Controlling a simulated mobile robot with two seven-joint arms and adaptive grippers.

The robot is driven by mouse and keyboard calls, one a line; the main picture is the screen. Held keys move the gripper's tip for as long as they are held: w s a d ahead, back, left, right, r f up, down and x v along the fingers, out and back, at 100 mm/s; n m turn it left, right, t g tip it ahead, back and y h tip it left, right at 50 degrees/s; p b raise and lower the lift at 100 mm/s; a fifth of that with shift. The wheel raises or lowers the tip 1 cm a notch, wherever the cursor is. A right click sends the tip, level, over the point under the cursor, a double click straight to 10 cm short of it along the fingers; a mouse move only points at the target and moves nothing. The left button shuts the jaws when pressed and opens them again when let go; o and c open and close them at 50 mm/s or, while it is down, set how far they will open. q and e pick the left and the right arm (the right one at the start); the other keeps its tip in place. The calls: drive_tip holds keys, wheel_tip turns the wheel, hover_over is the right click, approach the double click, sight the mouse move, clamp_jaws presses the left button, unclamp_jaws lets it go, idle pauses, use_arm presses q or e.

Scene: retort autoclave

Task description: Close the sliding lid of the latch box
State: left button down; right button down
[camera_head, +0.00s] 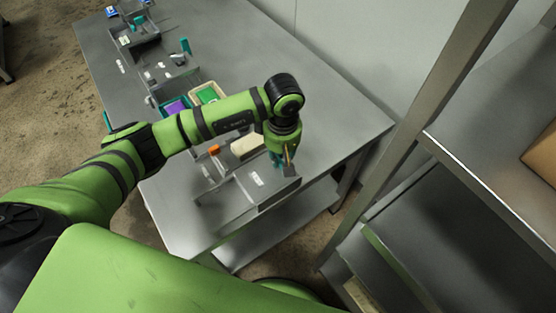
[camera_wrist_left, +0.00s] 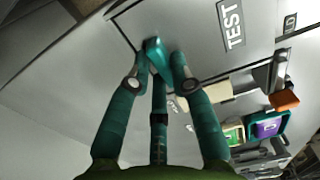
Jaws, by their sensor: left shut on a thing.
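My left gripper (camera_head: 278,160) is at the right end of the steel table, pointing down beside a grey panelled fixture (camera_head: 240,197) with a white label. In the left wrist view its teal fingers (camera_wrist_left: 160,65) are closed around a small teal piece (camera_wrist_left: 154,50) that looks like a handle. A grey surface with dark seam lines and a "TEST" label (camera_wrist_left: 231,25) lies behind the fingertips. I cannot tell clearly which part is the latch box's sliding lid or how far it stands open. My right gripper is not in view.
A cream block (camera_head: 246,146) and an orange piece (camera_head: 214,150) lie near the gripper. Bins with green (camera_head: 208,95) and purple (camera_head: 175,107) contents stand farther along the steel table (camera_head: 318,105). A metal rack (camera_head: 400,140) stands to the right.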

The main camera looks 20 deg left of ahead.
use_arm(q)
drive_tip(key=shift+w+d+r, duration=0.1)
drive_tip(key=shift+d+r, duration=0.05)
drive_tip(key=c, duration=1.2)
unclamp_jaws()
drive_tip(key=shift+o, duration=0.5)
drive_tip(key=shift+w+d, duration=0.1)
drive_tip(key=shift+w, duration=0.05)
wheel_tip(320, 180, up, 12)
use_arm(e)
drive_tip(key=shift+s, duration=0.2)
